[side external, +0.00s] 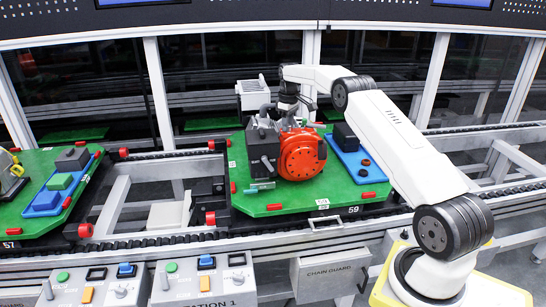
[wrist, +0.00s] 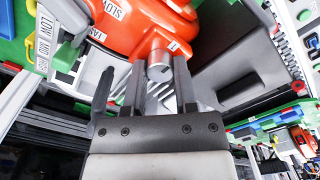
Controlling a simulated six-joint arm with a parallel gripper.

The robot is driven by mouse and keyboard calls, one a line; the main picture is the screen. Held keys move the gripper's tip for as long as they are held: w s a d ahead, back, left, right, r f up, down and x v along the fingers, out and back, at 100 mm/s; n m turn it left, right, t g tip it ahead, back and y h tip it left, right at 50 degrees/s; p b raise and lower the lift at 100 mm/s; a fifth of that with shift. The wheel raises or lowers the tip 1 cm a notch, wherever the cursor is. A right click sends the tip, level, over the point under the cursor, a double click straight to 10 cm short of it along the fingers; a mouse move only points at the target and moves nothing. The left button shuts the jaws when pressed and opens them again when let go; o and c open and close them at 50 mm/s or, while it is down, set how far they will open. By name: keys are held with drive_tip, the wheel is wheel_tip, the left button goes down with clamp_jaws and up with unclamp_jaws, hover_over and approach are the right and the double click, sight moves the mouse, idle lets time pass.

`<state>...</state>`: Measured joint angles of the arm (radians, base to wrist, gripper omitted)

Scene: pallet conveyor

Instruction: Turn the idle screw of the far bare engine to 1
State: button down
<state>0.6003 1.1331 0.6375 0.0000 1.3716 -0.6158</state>
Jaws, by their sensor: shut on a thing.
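The engine with an orange round housing (side external: 303,153) and dark grey block (side external: 263,150) stands on the green pallet marked 59 (side external: 330,203). My gripper (side external: 288,108) reaches down at its upper back side in the side view. The side view hides the screw behind my gripper and the engine.
A blue tray (side external: 350,158) with dark parts lies right of the engine, and a small tool (side external: 262,186) in front. Another green pallet (side external: 25,215), marked 57, is at left. A control panel (side external: 150,285) stands at the front. Labels SLOW and FAST show in the wrist view.

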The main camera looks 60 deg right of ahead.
drive_tip(key=shift+r, duration=0.15)
drive_tip(key=shift+c, duration=2)
unclamp_jaws()
drive_tip(key=shift+r, duration=3.85)
